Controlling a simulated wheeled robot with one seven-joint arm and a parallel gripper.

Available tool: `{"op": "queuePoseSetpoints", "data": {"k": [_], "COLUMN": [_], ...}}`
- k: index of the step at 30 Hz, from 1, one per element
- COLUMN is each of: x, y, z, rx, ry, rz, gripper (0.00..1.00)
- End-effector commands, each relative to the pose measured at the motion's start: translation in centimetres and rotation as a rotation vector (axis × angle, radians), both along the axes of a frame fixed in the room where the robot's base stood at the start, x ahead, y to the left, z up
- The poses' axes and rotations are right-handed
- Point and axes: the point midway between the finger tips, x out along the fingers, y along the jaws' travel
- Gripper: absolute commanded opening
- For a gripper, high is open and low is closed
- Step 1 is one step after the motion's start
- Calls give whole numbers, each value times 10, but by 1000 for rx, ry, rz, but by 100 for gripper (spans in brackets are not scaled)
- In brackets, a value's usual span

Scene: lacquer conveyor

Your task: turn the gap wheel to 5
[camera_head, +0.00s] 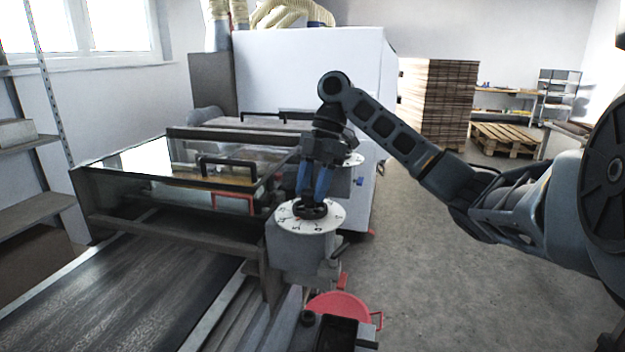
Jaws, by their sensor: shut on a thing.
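The gap wheel, a dark handwheel (309,210), sits on top of a white round dial (291,225) with numbers around its rim, on a grey housing beside the conveyor. My gripper (314,200) points down from above with its blue fingers shut on the wheel. The fingers and wheel hide part of the dial. I cannot tell for sure which number the wheel's pointer stands at; a 0 and a 5 seem to show on the near side of the dial.
The conveyor belt (110,290) runs at left under a glass-topped machine (150,160). A red round pan (340,308) is below the dial. Pallets (505,138) stand behind; the floor (440,260) at right is clear.

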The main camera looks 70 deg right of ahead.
Motion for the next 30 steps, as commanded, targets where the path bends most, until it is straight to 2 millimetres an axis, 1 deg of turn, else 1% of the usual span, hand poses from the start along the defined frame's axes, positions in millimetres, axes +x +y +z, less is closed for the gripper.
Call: {"op": "queuePoseSetpoints", "data": {"k": [3, 9, 26, 27, 30], "x": [1, 1, 1, 1, 1], "y": [0, 0, 0, 0, 0], "z": [2, 1, 0, 0, 0], "rx": [-2, 0, -1, -1, -1], "ry": [1, 1, 1, 0, 0], "rz": [65, 137, 169, 169, 169], "gripper": [14, 14, 14, 45, 54]}}
